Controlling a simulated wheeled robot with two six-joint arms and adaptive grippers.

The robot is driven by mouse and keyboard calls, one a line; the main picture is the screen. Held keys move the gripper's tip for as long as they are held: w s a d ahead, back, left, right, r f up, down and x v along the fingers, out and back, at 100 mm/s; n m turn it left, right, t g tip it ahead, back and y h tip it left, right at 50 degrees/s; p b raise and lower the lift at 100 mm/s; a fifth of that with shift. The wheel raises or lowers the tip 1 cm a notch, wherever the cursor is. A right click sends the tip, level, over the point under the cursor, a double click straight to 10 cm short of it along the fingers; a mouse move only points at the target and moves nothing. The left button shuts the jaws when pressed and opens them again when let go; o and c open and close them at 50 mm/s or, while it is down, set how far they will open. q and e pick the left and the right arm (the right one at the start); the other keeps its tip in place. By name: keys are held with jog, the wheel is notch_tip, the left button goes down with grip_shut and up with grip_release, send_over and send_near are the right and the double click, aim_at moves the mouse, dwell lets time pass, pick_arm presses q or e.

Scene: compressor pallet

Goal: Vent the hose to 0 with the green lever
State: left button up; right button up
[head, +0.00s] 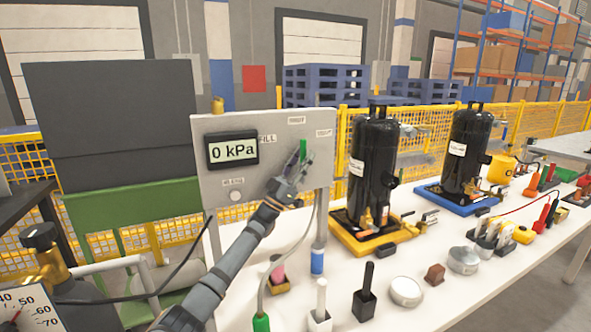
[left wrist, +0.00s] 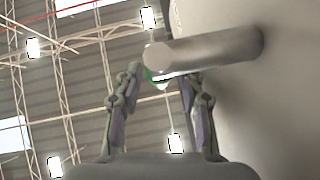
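A grey panel (head: 212,188) stands upright at the table's left end. Its display (head: 232,150) reads 0 kPa. The green lever (head: 303,150) at the panel's right side points up. My left gripper (head: 294,172) is at the lever, just below its visible tip. In the left wrist view, the fingers (left wrist: 160,85) stand partly apart, with a bit of the green lever (left wrist: 149,75) between them. A grey round bar (left wrist: 205,52) hides much of the lever there, so contact is unclear. A pale hose (head: 287,258) runs from the panel down to a green end. My right gripper is out of view.
Two black compressors stand on a yellow tray (head: 371,247) and a blue tray (head: 455,207) to the right. Several small parts and holders, including a black-handled one (head: 366,300), crowd the table's front. A gauge (head: 30,305) and brass fitting are at lower left.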

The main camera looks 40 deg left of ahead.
pick_arm(q)
jog(key=v, duration=1.1)
